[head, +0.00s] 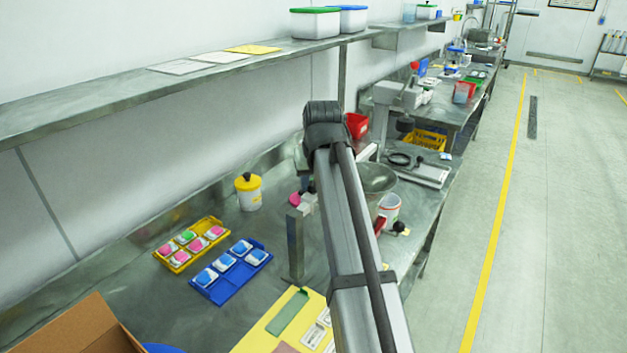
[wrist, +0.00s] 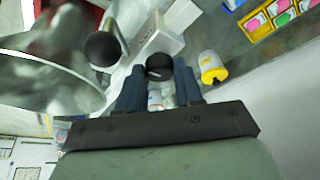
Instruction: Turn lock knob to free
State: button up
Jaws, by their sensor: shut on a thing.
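In the wrist view, a round black knob (wrist: 160,67) with a small pale mark on its face sits between the fingertips of my gripper (wrist: 160,76). The two dark blue fingers are shut on it, one on each side. I take this as the lock knob; which way its mark points is too small to tell. A second black ball-shaped knob (wrist: 103,48) stands to its left, apart from the fingers. The steel drum (wrist: 50,80) fills the left side; its rim also shows in the head view (head: 377,177). My arm hides the gripper and lock knob in the head view.
A white box-shaped housing (wrist: 160,28) is just beyond the knob. A yellow-lidded white jar (head: 248,192) stands left on the bench. Yellow (head: 172,262) and blue (head: 209,294) trays lie in front of it. A white bucket (head: 391,206) is beside the drum.

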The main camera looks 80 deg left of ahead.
jog(key=n, duration=0.2)
jog(key=n+g, duration=0.1)
jog(key=n, duration=0.1)
jog(key=shift+w+a+g, duration=0.1)
jog(key=shift+w+g, duration=0.1)
jog(key=shift+g, duration=0.1)
jog(key=n+g+h, duration=0.1)
jog(key=n, duration=0.3)
jog(key=shift+w+a+n, duration=0.1)
jog(key=shift+n, duration=0.3)
jog(key=n+h, duration=0.1)
jog(key=n, duration=0.1)
jog(key=n+g, duration=0.1)
jog(key=n, duration=0.1)
jog(key=shift+a+n+h, duration=0.15)
jog(key=shift+n+h, duration=0.15)
jog(key=shift+h, duration=0.1)
jog(key=shift+w+a+n+g+h, duration=0.15)
jog(key=shift+n+h, duration=0.25)
jog(key=shift+n, duration=0.6)
jog(key=shift+s+d+n+g+h, duration=0.15)
jog(key=shift+n+h, duration=0.25)
jog(key=shift+n, duration=0.6)
jog(key=shift+w, duration=0.1)
jog(key=o, duration=1)
